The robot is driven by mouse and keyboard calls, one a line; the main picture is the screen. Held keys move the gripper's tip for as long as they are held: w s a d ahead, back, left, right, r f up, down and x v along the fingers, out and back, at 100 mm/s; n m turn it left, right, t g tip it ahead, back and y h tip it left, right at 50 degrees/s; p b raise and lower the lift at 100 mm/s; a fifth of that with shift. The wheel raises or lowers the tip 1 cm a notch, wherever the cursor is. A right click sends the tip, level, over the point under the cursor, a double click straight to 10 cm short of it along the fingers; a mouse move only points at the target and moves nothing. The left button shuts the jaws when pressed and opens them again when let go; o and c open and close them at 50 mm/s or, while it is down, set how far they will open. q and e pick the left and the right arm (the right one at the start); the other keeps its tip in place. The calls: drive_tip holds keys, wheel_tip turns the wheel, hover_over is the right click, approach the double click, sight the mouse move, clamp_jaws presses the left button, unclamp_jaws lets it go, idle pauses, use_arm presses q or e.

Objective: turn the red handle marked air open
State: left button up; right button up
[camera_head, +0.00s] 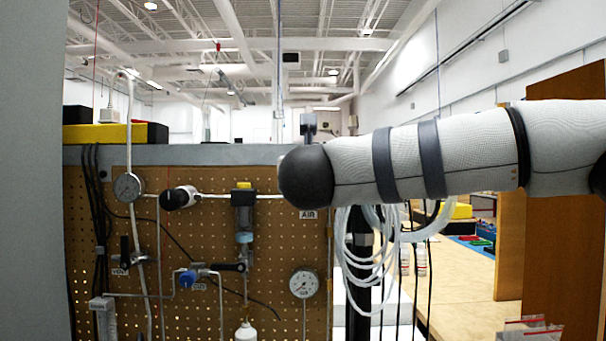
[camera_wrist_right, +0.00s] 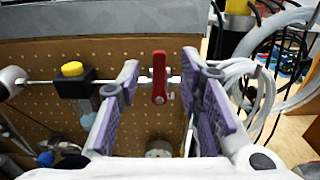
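The red handle (camera_wrist_right: 159,77) stands upright on a thin horizontal pipe on the pegboard panel (camera_wrist_right: 50,45) in the right wrist view. My right gripper (camera_wrist_right: 160,66) is open, with one purple-padded finger on each side of the handle. Gaps show between the handle and both fingers, so it is not gripped. In the head view my right arm (camera_head: 420,160) comes in from the right and hides the handle. The AIR label (camera_head: 308,214) shows just below the arm's dark rounded joint. My left gripper is not in view.
A yellow-topped regulator (camera_wrist_right: 73,82) is left of the handle. Gauges (camera_head: 128,187), a blue knob (camera_head: 187,278) and a black lever (camera_head: 228,267) are on the panel. Coiled clear tubing (camera_head: 370,262) hangs to the right. A wooden table (camera_head: 460,290) lies beyond.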

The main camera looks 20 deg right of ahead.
drive_tip(key=x, duration=0.5)
drive_tip(key=shift+c, duration=0.3)
clamp_jaws()
